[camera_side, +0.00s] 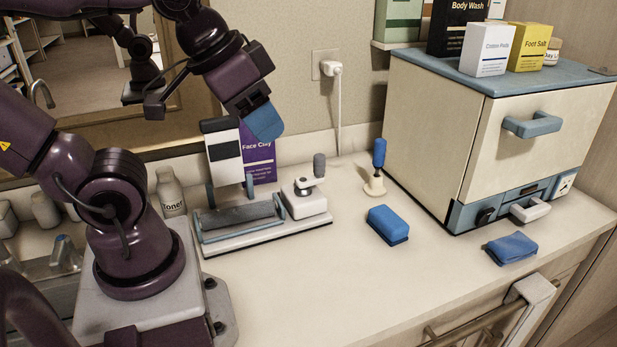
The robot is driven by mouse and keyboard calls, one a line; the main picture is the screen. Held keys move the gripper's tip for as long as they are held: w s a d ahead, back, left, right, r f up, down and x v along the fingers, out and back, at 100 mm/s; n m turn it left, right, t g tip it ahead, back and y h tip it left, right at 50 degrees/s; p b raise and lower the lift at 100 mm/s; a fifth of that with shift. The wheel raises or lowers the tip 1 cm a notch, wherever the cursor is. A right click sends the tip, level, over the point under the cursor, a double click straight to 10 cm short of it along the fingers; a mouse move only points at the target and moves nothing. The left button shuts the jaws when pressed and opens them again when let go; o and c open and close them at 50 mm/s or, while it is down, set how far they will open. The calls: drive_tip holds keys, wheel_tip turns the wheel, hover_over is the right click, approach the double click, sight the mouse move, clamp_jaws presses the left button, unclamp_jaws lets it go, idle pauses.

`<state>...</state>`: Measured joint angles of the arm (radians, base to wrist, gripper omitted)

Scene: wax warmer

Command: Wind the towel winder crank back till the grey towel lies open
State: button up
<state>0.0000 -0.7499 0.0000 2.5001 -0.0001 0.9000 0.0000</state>
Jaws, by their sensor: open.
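The towel winder (265,243) stands on the counter, a low white base with a blue-grey frame. The grey towel (236,215) lies along its left part as a dark bundle and looks rolled up. At its right end is a white block (303,204) with the crank, whose grey upright knob (319,166) is on the far right side. My gripper (230,201) points down over the towel, left of the crank. Its two blue-grey fingers are spread apart with nothing held between them. Whether the fingertips touch the towel or frame I cannot tell.
A purple Face Clay box (260,160) stands close behind my gripper, and a Toner bottle (171,193) to the left. Right are a blue-handled tool in a stand (374,187), a blue block (388,225), a folded blue cloth (512,248) and a large cream cabinet (480,130). The front counter is clear.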

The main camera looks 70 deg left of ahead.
idle(0.4)
drive_tip(key=shift+o, duration=0.8)
drive_tip(key=shift+a+f, duration=0.1)
drive_tip(key=shift+a, duration=0.05)
drive_tip(key=g, duration=0.5)
hover_over(322, 155)
wheel_tip(322, 155, down, 12)
drive_tip(key=shift+w+a+f, duration=0.1)
drive_tip(key=shift+a+f, duration=0.05)
drive_tip(key=shift+f, duration=0.1)
drive_tip(key=shift+f+g, duration=0.3)
drive_tip(key=shift+f, duration=4.05)
